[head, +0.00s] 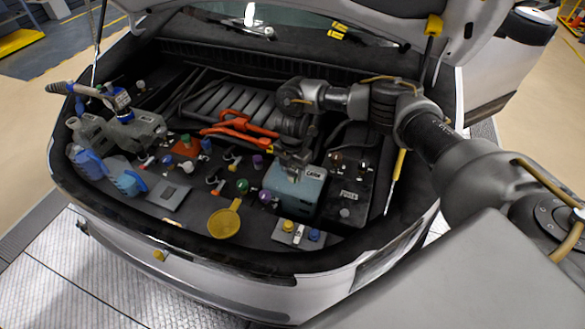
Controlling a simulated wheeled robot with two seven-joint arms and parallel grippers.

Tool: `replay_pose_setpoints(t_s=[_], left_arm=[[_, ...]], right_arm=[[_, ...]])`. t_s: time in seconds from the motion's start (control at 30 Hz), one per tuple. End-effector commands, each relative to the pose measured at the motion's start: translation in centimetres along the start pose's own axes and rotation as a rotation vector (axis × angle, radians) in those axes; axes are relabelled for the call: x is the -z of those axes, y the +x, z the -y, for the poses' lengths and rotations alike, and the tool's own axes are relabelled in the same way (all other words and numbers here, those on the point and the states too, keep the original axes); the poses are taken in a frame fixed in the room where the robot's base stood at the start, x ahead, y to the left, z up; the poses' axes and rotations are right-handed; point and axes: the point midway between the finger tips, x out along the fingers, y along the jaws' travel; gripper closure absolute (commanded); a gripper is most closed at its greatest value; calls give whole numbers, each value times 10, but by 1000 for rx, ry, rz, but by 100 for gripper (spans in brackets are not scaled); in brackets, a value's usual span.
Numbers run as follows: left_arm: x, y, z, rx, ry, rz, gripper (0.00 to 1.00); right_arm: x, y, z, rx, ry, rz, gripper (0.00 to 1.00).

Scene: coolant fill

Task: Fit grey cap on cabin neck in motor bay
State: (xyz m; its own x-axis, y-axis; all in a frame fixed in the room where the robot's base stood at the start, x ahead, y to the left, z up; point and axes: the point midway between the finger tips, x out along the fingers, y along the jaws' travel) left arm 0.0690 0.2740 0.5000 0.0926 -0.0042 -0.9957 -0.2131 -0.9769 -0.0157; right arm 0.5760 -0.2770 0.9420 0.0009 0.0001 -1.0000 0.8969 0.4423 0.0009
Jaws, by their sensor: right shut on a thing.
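The cabin tank (310,193) is a pale blue-grey box with a small white label, at the front right of the motor bay. My right gripper (297,160) points down over the top left of this tank. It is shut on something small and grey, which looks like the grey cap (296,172). The cap sits at or just above the tank's top, where the cabin neck is hidden by the fingers and cap. I cannot tell if the cap touches the neck. My left gripper is not in view.
A green cap (242,186), purple cap (265,197) and yellow round piece (223,222) lie left of the tank. Yellow (288,226) and blue (314,234) caps stand in front. A dark labelled tank (347,205) stands close on the right. Orange hoses (240,125) run behind.

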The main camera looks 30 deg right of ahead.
Motion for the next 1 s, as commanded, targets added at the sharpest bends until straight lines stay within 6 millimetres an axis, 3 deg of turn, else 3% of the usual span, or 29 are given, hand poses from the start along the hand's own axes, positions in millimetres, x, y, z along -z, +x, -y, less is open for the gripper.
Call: replay_pose_setpoints(t_s=[0.47,1.0], left_arm=[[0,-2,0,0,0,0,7],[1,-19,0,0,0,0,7]], right_arm=[[0,1,1,3,16,0,67],[0,0,0,3,161,0,67]])
